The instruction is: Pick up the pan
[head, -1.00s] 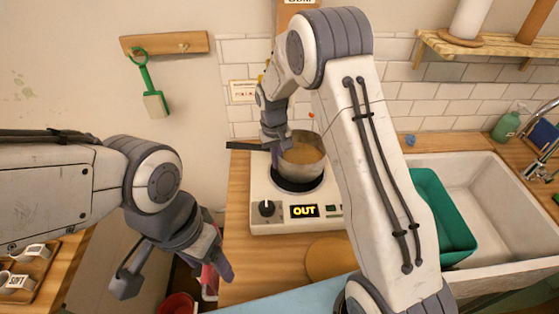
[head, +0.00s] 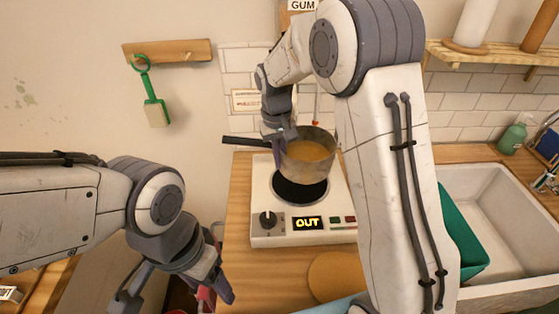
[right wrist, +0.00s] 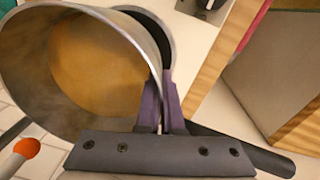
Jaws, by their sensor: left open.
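The metal pan (head: 310,174) holds an orange-brown liquid and has a dark handle pointing left. It is raised above the white hot plate (head: 283,236), and the dark burner shows bare below it. My right gripper (head: 281,140) is shut on the pan near the handle side. In the right wrist view, its fingers (right wrist: 166,108) pinch the wall of the pan (right wrist: 150,38) at the rim, next to the handle. There the pan looks tilted, but that camera is turned. My left gripper (head: 174,290) is open and empty at the lower left, away from the pan.
The hot plate's display (head: 307,223) reads OUT. A round wooden board (head: 337,276) lies in front of it. A green bin (head: 465,245) stands in the sink (head: 500,205) at the right, partly hidden by my right arm. A green-handled tool (head: 155,108) hangs on the wall.

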